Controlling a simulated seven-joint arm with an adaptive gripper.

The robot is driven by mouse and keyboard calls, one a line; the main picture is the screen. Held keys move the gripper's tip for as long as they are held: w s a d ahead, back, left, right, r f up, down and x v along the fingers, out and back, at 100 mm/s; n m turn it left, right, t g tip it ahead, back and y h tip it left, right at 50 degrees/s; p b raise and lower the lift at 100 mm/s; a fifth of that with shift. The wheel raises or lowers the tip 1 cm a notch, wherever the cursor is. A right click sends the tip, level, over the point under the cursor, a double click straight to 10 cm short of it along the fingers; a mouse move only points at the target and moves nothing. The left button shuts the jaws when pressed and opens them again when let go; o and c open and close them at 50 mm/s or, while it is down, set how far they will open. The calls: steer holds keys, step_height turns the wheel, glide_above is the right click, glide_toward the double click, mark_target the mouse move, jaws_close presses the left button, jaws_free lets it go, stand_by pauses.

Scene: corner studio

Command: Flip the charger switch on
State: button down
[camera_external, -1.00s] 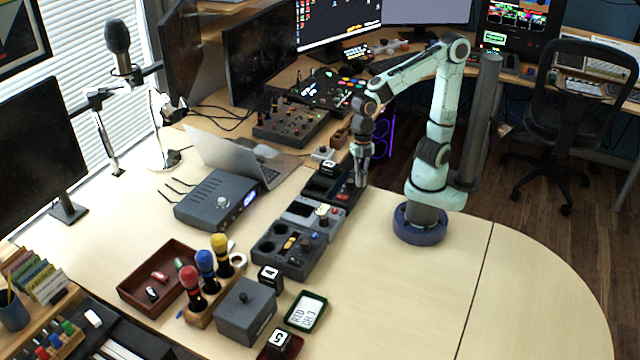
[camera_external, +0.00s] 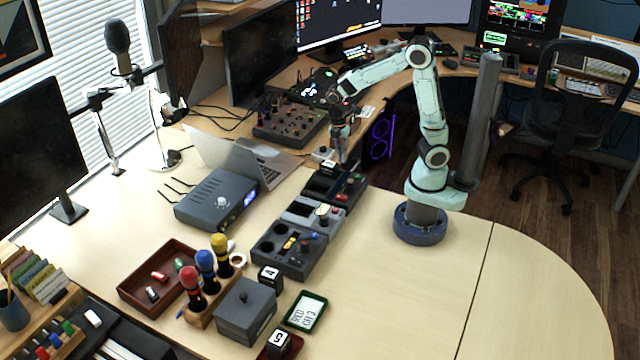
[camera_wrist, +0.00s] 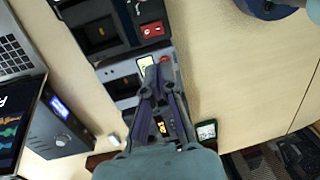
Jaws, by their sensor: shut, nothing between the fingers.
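A row of dock-like units stands on the desk. The far dark unit (camera_external: 322,190) has dark bays and a red plate (camera_external: 343,197); the wrist view shows this red plate with a small switch-like part (camera_wrist: 152,29). The middle grey unit (camera_external: 300,212) has pale and red parts on top. The near dark-grey unit (camera_external: 276,259) has round wells and a yellow part. I cannot tell for sure which one is the charger, nor its switch position. My gripper (camera_external: 341,163) is shut and empty above the far end of the row. In the wrist view its fingertips (camera_wrist: 163,68) hide part of the units.
A laptop (camera_external: 262,165) and a grey box with a lit display (camera_external: 217,203) stand left of the row. A knobbed panel (camera_external: 290,122) lies beyond. Desk right of the row is clear.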

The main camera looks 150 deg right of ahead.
mark_target(342, 196)
steer(key=f, duration=0.4)
steer(key=a+f, duration=0.1)
steer(key=f, duration=0.8)
steer(key=shift+a+f, duration=0.1)
steer(key=shift+a, duration=0.2)
steer(key=shift+a+f, duration=0.15)
steer(key=shift+f, duration=0.1)
steer(key=shift+r, duration=0.1)
steer(key=shift+d+r, duration=0.25)
steer(key=shift+d, duration=0.6)
step_height(342, 196, up, 14)
steer(key=a, duration=0.1)
steer(key=shift+a, duration=0.4)
